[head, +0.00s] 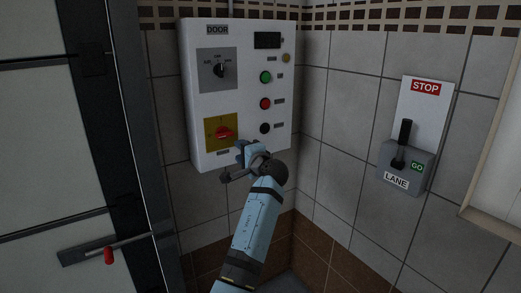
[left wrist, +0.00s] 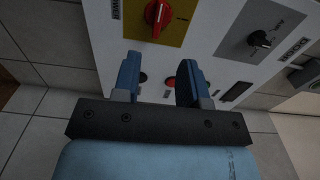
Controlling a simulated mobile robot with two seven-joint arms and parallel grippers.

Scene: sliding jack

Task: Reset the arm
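My left arm (head: 255,225) reaches up from the bottom of the head view. Its gripper (head: 236,163) is at the lower edge of the white DOOR control panel (head: 208,110), just below the red rotary switch (head: 223,133) on its yellow plate. In the left wrist view the two blue fingers of the gripper (left wrist: 157,66) stand apart with nothing between them. The red switch (left wrist: 156,14) shows beyond the fingertips, clear of them. I cannot tell whether the fingers touch the panel. My right gripper is in neither view.
The panel also bears a black selector knob (head: 220,71), a green button (head: 265,77), a red button (head: 265,103) and a black button (head: 264,128). A STOP/GO lever box (head: 404,165) hangs on the right wall. A door (head: 55,150) with a red-tipped handle (head: 109,255) is at left.

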